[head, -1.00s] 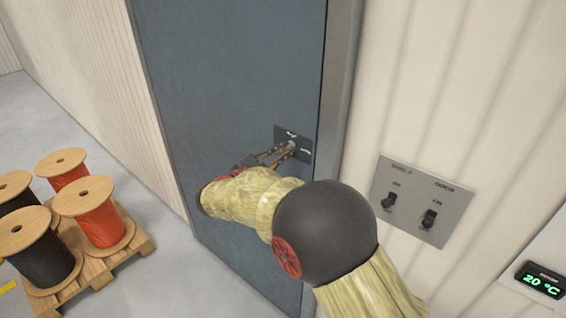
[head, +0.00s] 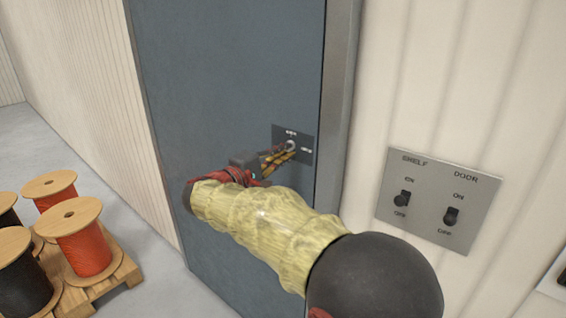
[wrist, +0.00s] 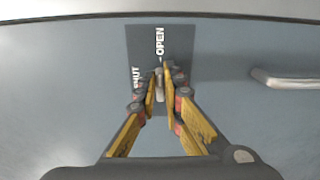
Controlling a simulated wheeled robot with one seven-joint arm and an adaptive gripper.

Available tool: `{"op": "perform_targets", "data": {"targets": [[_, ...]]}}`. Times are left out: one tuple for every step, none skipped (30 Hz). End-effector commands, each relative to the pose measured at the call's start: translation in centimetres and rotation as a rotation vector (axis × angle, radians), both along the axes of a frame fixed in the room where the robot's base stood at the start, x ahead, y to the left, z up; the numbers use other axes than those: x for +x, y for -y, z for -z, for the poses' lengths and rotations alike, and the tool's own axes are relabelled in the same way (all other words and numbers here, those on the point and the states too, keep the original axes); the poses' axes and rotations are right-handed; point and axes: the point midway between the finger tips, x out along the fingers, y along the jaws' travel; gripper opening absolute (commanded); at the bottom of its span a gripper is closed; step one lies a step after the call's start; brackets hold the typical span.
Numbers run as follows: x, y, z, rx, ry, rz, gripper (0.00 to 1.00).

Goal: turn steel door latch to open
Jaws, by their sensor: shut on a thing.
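The steel latch (wrist: 159,84) is a small lever on a dark plate (head: 279,136) on the blue-grey door (head: 230,80). The plate (wrist: 143,38) carries the words OPEN and SHUT in the wrist view. There the lever points roughly toward OPEN; its exact angle is hard to tell. My gripper (wrist: 160,92) is shut on the latch, with a yellow-and-black finger on either side. In the head view my gripper (head: 289,151) reaches the plate from the lower left, and the fingertips partly hide the latch.
A steel bar handle (wrist: 287,80) shows on the door in the wrist view. Right of the door frame (head: 342,90) is a panel (head: 425,212) with SHELF and DOOR switches. Cable reels (head: 78,237) stand on a pallet (head: 118,270) at lower left. Grey floor is clear behind them.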

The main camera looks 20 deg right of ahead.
Motion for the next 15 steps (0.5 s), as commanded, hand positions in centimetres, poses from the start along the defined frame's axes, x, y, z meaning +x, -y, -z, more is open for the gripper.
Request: {"op": "perform_targets", "data": {"targets": [[-0.02,0.01,0.33,0.01,0.012,0.001,0.0],[-0.02,0.01,0.32,0.014,0.018,0.001,0.0],[-0.02,0.01,0.3,0.02,0.025,0.001,0.0],[-0.02,0.01,0.29,0.023,0.029,0.001,0.0],[-0.03,0.02,0.27,0.026,0.033,0.001,0.0],[-0.02,0.02,0.25,0.03,0.038,0.001,0.0],[-0.02,0.02,0.23,0.032,0.04,0.001,0.0],[-0.02,0.02,0.22,0.033,0.043,0.001,0.0],[-0.02,0.02,0.2,0.035,0.045,0.001,0.0],[-0.02,0.02,0.19,0.036,0.046,0.001,0.0],[-0.01,0.01,0.18,0.036,0.047,0.001,0.0],[-0.02,0.02,0.17,0.036,0.047,0.001,0.0],[-0.02,0.02,0.17,0.036,0.047,0.001,0.0],[-0.02,0.02,0.17,0.036,0.047,0.001,0.0],[-0.02,0.02,0.16,0.036,0.047,0.001,0.0]]}}
